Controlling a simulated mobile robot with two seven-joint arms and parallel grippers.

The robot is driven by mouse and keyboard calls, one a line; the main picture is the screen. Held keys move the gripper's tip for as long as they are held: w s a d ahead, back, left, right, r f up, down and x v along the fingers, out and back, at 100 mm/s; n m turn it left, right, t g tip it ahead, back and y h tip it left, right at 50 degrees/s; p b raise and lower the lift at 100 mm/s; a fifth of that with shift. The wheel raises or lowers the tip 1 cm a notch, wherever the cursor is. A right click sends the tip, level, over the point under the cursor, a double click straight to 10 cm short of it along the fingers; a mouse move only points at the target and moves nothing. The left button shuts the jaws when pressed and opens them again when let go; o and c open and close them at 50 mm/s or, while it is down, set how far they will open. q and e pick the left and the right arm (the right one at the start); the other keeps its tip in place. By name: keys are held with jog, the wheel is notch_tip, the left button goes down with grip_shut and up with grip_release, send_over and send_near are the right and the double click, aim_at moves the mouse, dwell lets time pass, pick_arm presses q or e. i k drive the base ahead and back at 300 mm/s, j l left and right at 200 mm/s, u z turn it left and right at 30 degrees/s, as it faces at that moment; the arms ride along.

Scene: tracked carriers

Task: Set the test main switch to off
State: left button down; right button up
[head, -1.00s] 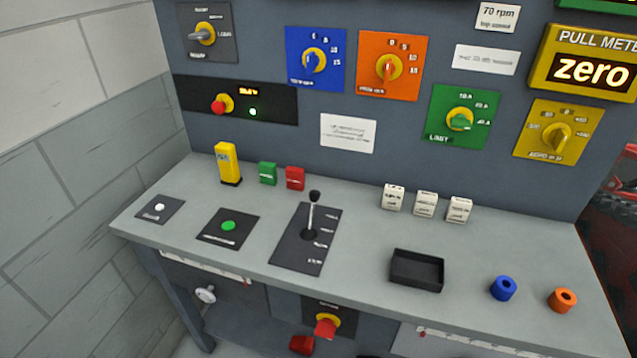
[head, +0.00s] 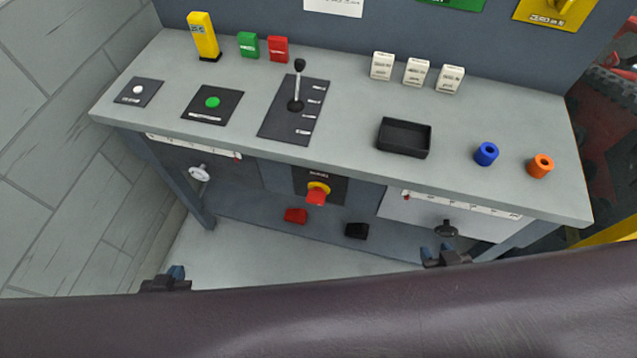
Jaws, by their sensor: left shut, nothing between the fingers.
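A rotary switch with a red handle on a yellow disc (head: 317,194) sits on a dark plate under the front edge of the console, near its middle. It looks like the main switch, but the small label above it is too small to read. Its red handle points down toward me. My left gripper (head: 175,272) is shut and empty at the lower left, well apart from the switch. My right gripper (head: 437,252) looks open and empty at the lower right, below a black knob. Most of both arms is hidden.
The console top (head: 350,97) carries a lever (head: 298,88), a black tray (head: 404,138), a blue ring (head: 486,154) and an orange ring (head: 540,166). A red pedal (head: 295,216) and a black pedal (head: 357,231) lie below the switch. A white handwheel (head: 200,173) is at left.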

aim_at(317, 196)
jog(key=k+j, duration=0.1)
jog(key=j, duration=0.3)
jog(key=k+j, duration=0.1)
jog(key=j, duration=0.3)
jog(key=k+j+z, duration=0.1)
jog(key=j, duration=0.3)
jog(key=k+j, duration=0.15)
jog(key=j, duration=0.25)
jog(key=k+j+z, duration=0.1)
jog(key=j, duration=0.3)
jog(key=k+j, duration=0.15)
jog(key=j, duration=0.25)
